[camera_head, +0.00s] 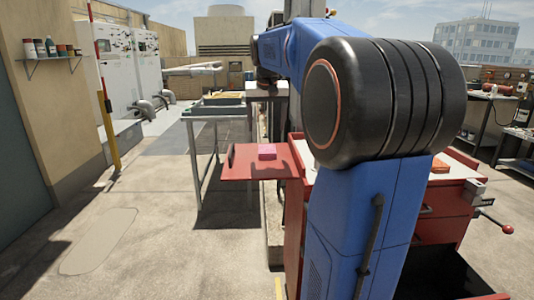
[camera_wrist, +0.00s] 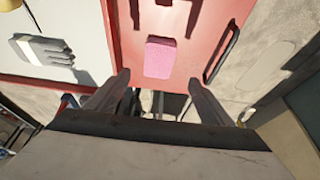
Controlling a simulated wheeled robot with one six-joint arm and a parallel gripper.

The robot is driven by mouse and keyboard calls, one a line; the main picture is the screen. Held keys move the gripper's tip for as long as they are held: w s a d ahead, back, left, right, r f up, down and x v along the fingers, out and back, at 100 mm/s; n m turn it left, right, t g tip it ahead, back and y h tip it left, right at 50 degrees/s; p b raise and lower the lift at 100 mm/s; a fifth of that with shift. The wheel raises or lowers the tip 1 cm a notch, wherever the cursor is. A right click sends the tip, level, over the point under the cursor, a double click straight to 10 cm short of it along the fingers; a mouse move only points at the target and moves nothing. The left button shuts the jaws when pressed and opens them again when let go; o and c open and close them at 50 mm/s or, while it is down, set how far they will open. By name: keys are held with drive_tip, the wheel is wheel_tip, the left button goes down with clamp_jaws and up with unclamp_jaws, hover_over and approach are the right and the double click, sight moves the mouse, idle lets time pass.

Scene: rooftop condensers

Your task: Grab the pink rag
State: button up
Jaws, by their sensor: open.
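The pink rag (camera_head: 267,151) is a small folded-looking block lying flat on a red side shelf (camera_head: 240,168) of a red tool cart. In the wrist view the rag (camera_wrist: 160,57) lies on the red shelf (camera_wrist: 190,75), just beyond my fingertips. My gripper (camera_wrist: 159,80) is open, with one finger to each side below the rag. Nothing is between the fingers, and they look apart from the rag. How high the fingers are above the shelf is hard to tell. My arm covers much of the cart in the head view.
A dark handle (camera_wrist: 222,53) runs along one shelf edge. Grey gloves (camera_wrist: 45,50) lie on the cart's pale top (camera_wrist: 80,25) beside the shelf. A grey-legged table (camera_head: 215,112) stands behind the shelf. Open concrete floor (camera_head: 150,235) is at left.

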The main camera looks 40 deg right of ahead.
sight(267, 149)
drive_tip(key=shift+x, duration=5.45)
drive_tip(key=shift+s+d+f, duration=0.1)
drive_tip(key=shift+f, duration=0.05)
drive_tip(key=c, duration=1.1)
